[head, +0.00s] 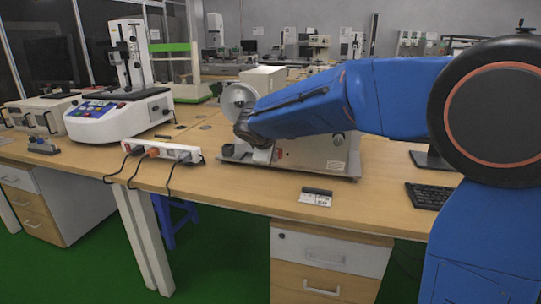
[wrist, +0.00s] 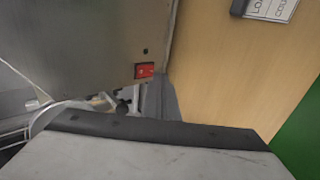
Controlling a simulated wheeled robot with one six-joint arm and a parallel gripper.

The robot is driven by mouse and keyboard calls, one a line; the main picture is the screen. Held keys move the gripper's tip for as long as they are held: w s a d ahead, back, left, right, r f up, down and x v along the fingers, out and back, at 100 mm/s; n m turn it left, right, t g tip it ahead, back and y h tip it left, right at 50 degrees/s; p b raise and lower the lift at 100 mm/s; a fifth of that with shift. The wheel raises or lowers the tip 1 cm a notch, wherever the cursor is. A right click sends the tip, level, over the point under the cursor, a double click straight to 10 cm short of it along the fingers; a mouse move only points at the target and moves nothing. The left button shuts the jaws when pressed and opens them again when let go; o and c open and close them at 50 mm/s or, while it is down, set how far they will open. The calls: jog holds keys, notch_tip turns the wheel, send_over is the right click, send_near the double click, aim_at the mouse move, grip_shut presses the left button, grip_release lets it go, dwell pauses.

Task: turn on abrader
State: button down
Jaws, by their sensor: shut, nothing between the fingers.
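The abrader (head: 325,155) is a light grey metal machine with a round disc at its upper left, standing on the wooden desk in the head view. My blue arm hides part of it. In the wrist view its grey metal panel (wrist: 85,45) fills the upper left, with a small red rocker switch (wrist: 145,71) near its lower right corner. My gripper (head: 260,154) is shut and empty, low in front of the abrader's left part. In the wrist view my gripper (wrist: 130,103) shows just below the switch; I cannot tell whether it touches it.
A white power strip (head: 162,150) with plugs and dark cables lies left of the abrader. A small label stand (head: 316,197) sits near the desk's front edge. A keyboard (head: 430,195) is at the right. A white test machine (head: 118,115) stands at the left. Bare desk lies in front.

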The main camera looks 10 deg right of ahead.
jog(key=shift+w+d+f, duration=0.1)
jog(key=shift+w+d, duration=0.15)
jog(key=shift+w, duration=0.3)
jog(key=shift+w+d+f, duration=0.1)
jog(key=shift+w+d, duration=0.1)
jog(key=shift+w, duration=0.35)
jog(key=shift+w+d+f, duration=0.1)
jog(key=shift+w+d, duration=0.05)
jog(key=shift+w, duration=0.05)
jog(key=shift+f, duration=0.15)
